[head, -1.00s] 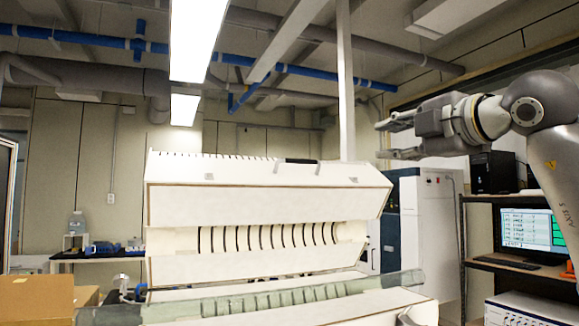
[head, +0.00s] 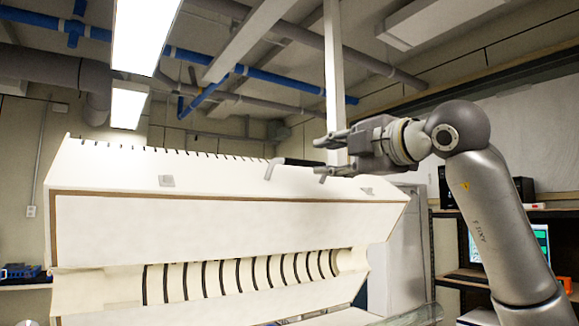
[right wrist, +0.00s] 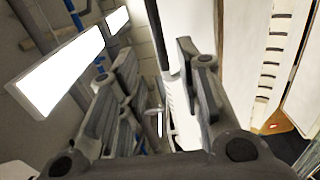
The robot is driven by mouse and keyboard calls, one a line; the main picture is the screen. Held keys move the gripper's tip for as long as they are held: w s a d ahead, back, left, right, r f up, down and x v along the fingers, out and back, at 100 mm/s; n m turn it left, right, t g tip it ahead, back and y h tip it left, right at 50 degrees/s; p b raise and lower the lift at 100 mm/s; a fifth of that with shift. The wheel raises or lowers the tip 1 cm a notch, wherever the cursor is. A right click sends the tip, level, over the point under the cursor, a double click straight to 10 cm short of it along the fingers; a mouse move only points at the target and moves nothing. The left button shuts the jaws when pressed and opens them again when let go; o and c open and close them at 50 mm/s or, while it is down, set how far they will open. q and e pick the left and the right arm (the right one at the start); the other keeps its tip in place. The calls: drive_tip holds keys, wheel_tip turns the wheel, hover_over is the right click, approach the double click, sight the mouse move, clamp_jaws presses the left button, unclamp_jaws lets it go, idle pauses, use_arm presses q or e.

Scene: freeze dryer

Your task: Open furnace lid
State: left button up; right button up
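The furnace lid (head: 190,235) is a large white angled cover, raised, with its ribbed curved inner face (head: 240,275) showing below. A dark bar handle (head: 296,162) stands on its top edge. My right gripper (head: 322,154) is at the handle's right end in the head view, with its fingers apart. The lower finger overlaps the handle's end there; I cannot tell whether they touch. The right wrist view shows the gripper (right wrist: 158,65) open, with nothing clearly held between the fingers. The furnace base is mostly below the frame. My left gripper is not in view.
Shelves (head: 470,275) with a monitor (head: 540,243) stand at the right, behind my right arm. A white cabinet (head: 405,265) is behind the lid's right end. A pale vertical post (head: 334,70) rises behind the gripper. Pipes and lamps are overhead.

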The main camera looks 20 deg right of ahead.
sight(302, 164)
drive_tip(key=w+p, duration=0.1)
drive_tip(key=w, duration=0.2)
drive_tip(key=w+a+p, duration=0.1)
drive_tip(key=w+p, duration=0.1)
drive_tip(key=w, duration=0.1)
drive_tip(key=w+p, duration=0.1)
drive_tip(key=w, duration=0.2)
drive_tip(key=shift+w+a, duration=0.2)
drive_tip(key=shift+w, duration=0.2)
drive_tip(key=shift+c, duration=0.5)
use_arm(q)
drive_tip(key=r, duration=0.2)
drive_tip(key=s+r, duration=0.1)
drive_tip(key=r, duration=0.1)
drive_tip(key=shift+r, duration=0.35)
use_arm(e)
clamp_jaws()
